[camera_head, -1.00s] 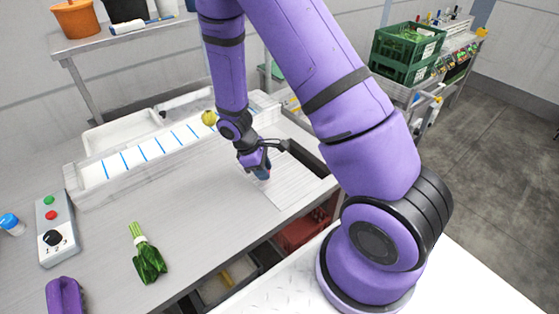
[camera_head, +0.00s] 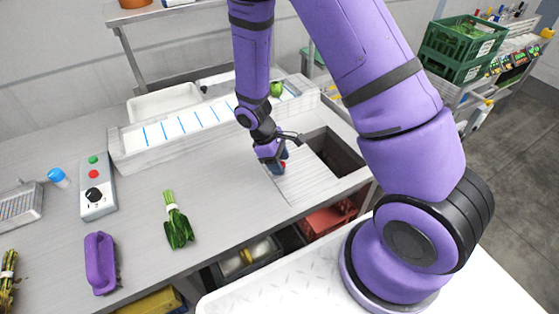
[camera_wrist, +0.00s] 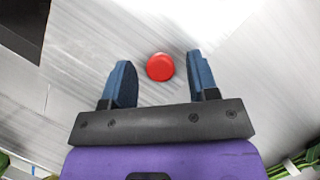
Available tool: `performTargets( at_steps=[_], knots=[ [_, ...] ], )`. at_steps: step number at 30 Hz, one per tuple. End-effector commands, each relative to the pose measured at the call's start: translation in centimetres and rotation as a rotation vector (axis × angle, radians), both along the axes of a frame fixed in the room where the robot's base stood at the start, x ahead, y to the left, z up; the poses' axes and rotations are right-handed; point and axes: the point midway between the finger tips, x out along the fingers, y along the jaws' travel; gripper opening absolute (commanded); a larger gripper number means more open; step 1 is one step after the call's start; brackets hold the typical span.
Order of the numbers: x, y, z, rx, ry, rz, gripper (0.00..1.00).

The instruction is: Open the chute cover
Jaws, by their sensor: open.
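The chute cover (camera_head: 300,184) is a pale, flat plate in the worktop, under my gripper in the head view. The dark chute opening (camera_head: 337,155) shows wide to its right, and a dark corner of it (camera_wrist: 27,30) shows at the top left of the wrist view. A round red knob (camera_wrist: 160,67) stands on the cover. My gripper (camera_wrist: 159,74) is open, with its blue fingers on either side of the knob and visible gaps to both.
A white trough with blue stripes (camera_head: 117,149) runs along the back. A control box (camera_head: 97,204), a bunch of greens (camera_head: 177,222) and a purple handled object (camera_head: 101,262) lie to the left. The worktop between (camera_head: 225,195) is clear.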

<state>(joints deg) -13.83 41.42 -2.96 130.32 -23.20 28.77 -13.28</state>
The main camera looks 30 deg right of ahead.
Motion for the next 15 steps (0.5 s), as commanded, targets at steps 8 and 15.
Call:
performTargets(
  at_steps=[8,15],
  knots=[
    [0.7,0.7,2.2,0.001,-0.004,0.000,0.54],
    [1.9,2.0,6.4,0.001,-0.004,0.000,0.54]
  ],
)
